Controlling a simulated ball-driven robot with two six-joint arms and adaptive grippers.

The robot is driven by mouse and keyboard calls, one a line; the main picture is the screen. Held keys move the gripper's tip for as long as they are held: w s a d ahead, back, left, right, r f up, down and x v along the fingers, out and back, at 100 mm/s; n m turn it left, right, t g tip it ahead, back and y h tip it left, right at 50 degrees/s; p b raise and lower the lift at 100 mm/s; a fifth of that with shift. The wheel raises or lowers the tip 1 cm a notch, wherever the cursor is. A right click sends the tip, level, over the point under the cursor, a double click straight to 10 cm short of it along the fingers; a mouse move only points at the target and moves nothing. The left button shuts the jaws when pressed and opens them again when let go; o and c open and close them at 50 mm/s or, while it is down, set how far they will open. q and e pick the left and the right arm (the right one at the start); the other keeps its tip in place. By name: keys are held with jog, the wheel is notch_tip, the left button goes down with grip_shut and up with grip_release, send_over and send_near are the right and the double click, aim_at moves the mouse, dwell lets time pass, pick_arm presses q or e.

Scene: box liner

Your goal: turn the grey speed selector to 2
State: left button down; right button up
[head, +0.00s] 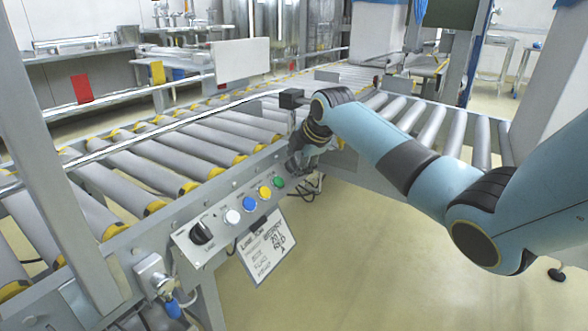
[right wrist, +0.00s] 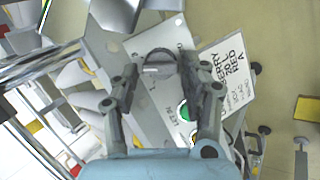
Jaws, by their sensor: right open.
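A light control panel (head: 215,232) is fixed to the near side of the roller conveyor. At its left end is a dark rotary knob (head: 200,233), followed by white, blue, yellow and green buttons. My right gripper (head: 297,165) is at the panel's far right end, beyond the green button (head: 279,182). In the right wrist view my right gripper (right wrist: 163,62) is open above the panel. A small grey part (right wrist: 154,70) shows between its fingertips, probably the selector; its setting is unreadable. The green button (right wrist: 185,112) is beside the right finger. My left gripper is out of view.
A handwritten placard (head: 265,248) hangs below the panel. The roller conveyor (head: 150,165) runs behind it, with a grey frame post (head: 50,150) at the left. A socket box with a blue plug (head: 172,308) is below left.

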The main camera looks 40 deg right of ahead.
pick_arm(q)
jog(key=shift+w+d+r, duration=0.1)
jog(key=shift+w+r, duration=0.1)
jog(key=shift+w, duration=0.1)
pick_arm(e)
jog(key=shift+w+f, duration=0.15)
jog(key=shift+f, duration=0.05)
